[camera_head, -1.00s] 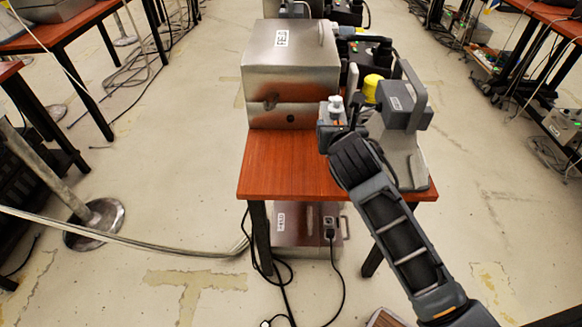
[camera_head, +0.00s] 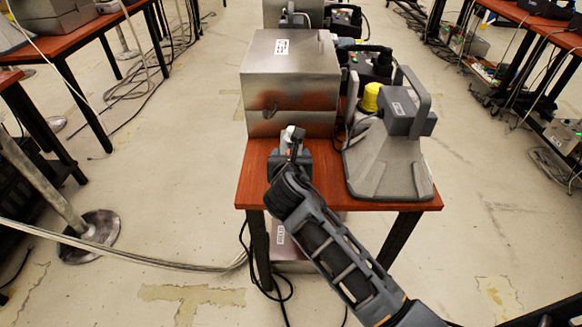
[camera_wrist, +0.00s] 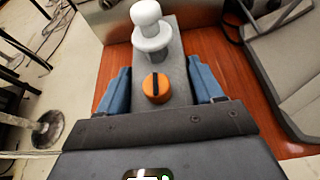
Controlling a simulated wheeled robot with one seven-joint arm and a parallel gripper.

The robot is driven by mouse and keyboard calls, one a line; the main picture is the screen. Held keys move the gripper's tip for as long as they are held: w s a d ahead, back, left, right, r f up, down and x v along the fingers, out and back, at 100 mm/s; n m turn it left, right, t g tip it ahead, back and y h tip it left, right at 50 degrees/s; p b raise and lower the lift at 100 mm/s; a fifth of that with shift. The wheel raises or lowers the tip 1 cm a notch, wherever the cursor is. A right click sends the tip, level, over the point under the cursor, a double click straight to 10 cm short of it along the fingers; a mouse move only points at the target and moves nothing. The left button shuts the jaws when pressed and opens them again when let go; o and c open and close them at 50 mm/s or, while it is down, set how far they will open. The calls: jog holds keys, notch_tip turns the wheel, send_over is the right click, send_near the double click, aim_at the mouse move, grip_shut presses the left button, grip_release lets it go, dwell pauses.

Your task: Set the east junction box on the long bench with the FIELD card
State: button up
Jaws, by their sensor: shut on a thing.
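My gripper (camera_head: 291,162) is over the front left of the red-brown bench (camera_head: 318,186). It is shut on a small grey box (camera_wrist: 178,66), the likely junction box, with a white stepped knob and an orange dial. The blue fingers (camera_wrist: 160,88) press on both its sides. In the head view the box is mostly hidden by my wrist; its white knob shows. I cannot tell whether its underside touches the bench. A white card (camera_head: 282,47), apparently reading FIELD, is on the big steel case (camera_head: 300,75) just behind the held box.
A grey device with a handle (camera_head: 390,160) stands at the bench's right side, with a yellow knob (camera_head: 370,97) behind it. Another steel case with a card (camera_head: 281,236) is under the bench. Bare bench top lies around the held box at the front left.

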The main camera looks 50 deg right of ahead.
jog(key=shift+f+b, duration=0.35)
jog(key=shift+f, duration=1.3)
jog(key=shift+f, duration=0.1)
jog(key=o, duration=1.2)
